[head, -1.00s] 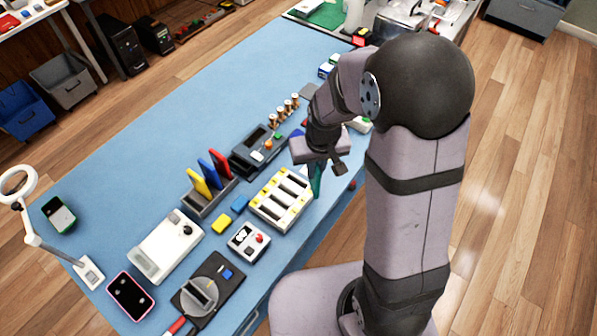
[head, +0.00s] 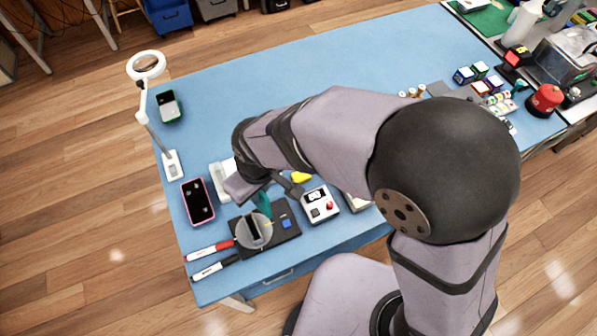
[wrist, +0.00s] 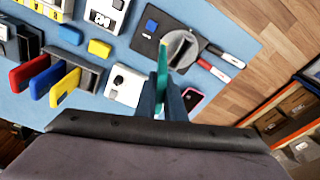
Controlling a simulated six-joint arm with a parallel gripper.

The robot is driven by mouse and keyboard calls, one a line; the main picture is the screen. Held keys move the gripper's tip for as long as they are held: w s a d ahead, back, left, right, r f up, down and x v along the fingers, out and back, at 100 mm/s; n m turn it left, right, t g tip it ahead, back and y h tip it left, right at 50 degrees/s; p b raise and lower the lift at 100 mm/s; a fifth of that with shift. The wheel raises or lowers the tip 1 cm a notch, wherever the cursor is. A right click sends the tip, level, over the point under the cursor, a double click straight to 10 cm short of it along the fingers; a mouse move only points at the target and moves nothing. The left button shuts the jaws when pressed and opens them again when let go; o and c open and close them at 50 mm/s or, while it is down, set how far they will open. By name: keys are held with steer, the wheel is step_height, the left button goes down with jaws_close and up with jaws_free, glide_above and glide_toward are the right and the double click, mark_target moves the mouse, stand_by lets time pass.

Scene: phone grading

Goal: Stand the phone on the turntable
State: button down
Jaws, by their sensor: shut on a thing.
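The phone, a thin teal slab, is held on edge; it shows in the head view (head: 263,204) and the wrist view (wrist: 162,65). My gripper (wrist: 162,97) is shut on it, with the phone sticking out past the fingertips. The turntable (head: 250,231) is a round grey disc with a slotted holder, set on a black base. In the head view the phone's lower end appears close above the disc's right edge. In the wrist view the turntable (wrist: 182,50) lies just beyond the phone's tip. I cannot tell whether they touch.
A pink-edged phone (head: 198,202) lies left of the turntable. Red (head: 208,251) and white (head: 214,266) markers lie at the front left. A white box with a red button (head: 320,205) stands to the right. A magnifier lamp (head: 172,166) stands behind.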

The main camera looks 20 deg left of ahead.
steer(key=shift+s+a+r+m, duration=0.25)
steer(key=shift+s+r+m, duration=0.05)
steer(key=shift+s+m, duration=0.4)
steer(key=shift+s+a+r+m, duration=0.25)
steer(key=shift+s+a+m, duration=0.05)
steer(key=shift+s+m, duration=0.35)
steer(key=shift+s+a+r+m, duration=0.25)
steer(key=shift+s+r+m, duration=0.05)
steer(key=shift+s+m, duration=0.4)
steer(key=shift+f+b, duration=1.6)
steer(key=shift+f, duration=0.05)
steer(key=shift+f, duration=0.45)
steer(key=shift+f+b, duration=0.45)
steer(key=shift+f, duration=0.05)
steer(key=shift+f, duration=0.2)
